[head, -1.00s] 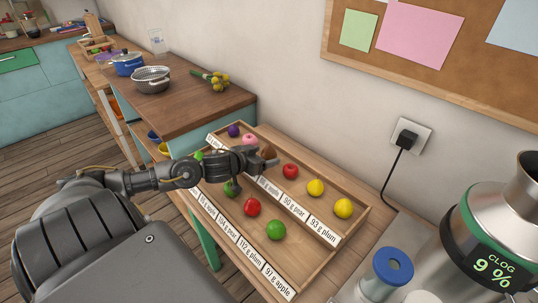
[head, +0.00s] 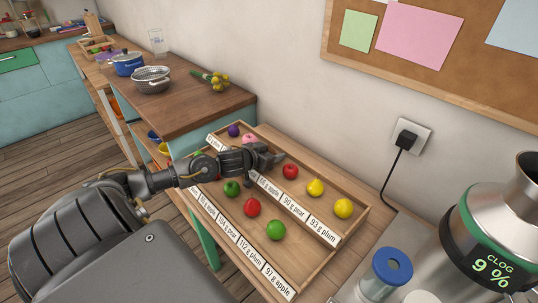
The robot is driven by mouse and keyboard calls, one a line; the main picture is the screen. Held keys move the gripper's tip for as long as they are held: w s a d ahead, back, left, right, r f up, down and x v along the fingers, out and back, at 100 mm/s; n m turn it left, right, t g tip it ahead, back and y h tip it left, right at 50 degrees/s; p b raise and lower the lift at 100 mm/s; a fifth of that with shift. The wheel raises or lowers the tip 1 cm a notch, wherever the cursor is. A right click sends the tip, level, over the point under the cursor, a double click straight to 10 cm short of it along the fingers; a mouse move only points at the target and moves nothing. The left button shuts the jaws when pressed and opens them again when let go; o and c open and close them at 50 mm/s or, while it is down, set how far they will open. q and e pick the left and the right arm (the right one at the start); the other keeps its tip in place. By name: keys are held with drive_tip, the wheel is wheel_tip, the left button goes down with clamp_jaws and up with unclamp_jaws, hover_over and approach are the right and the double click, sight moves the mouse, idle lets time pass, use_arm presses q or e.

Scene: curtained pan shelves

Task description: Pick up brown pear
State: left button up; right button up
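My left gripper (head: 269,155) is over the back row of the wooden fruit tray (head: 316,266), beside the label reading apple. The brown pear is hidden now; the gripper covers the place where a brown fruit showed a second ago. I cannot tell whether the fingers are around it or whether they are open. A red fruit (head: 290,171) lies just right of the fingertips, apart from them. A pink fruit (head: 249,140) is partly hidden behind the gripper. My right gripper is out of view.
The back row also holds a purple fruit (head: 234,130) and yellow fruits (head: 316,187). The front row holds a red fruit (head: 252,207) and green fruits (head: 276,230). A wall (head: 290,80) rises behind the tray. A blue-lidded jar (head: 388,270) and metal bottle (head: 490,230) stand at right.

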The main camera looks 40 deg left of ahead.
use_arm(q)
drive_tip(key=shift+c, duration=0.9)
drive_tip(key=shift+r, duration=0.15)
drive_tip(key=shift+s+r, duration=0.2)
drive_tip(key=shift+r, duration=0.05)
wheel_tip(320, 180, up, 7)
drive_tip(key=shift+f+p, duration=0.1)
drive_tip(key=shift+p, duration=0.35)
drive_tip(key=s, duration=0.5)
drive_tip(key=s+f+b, duration=0.1)
drive_tip(key=s, duration=0.2)
drive_tip(key=shift+a, duration=0.35)
drive_tip(key=s, duration=0.3)
drive_tip(key=s+p, duration=0.1)
drive_tip(key=s, duration=0.2)
drive_tip(key=s+a+p, duration=0.1)
drive_tip(key=s, duration=0.3)
drive_tip(key=shift+r, duration=0.25)
drive_tip(key=shift+s, duration=0.8)
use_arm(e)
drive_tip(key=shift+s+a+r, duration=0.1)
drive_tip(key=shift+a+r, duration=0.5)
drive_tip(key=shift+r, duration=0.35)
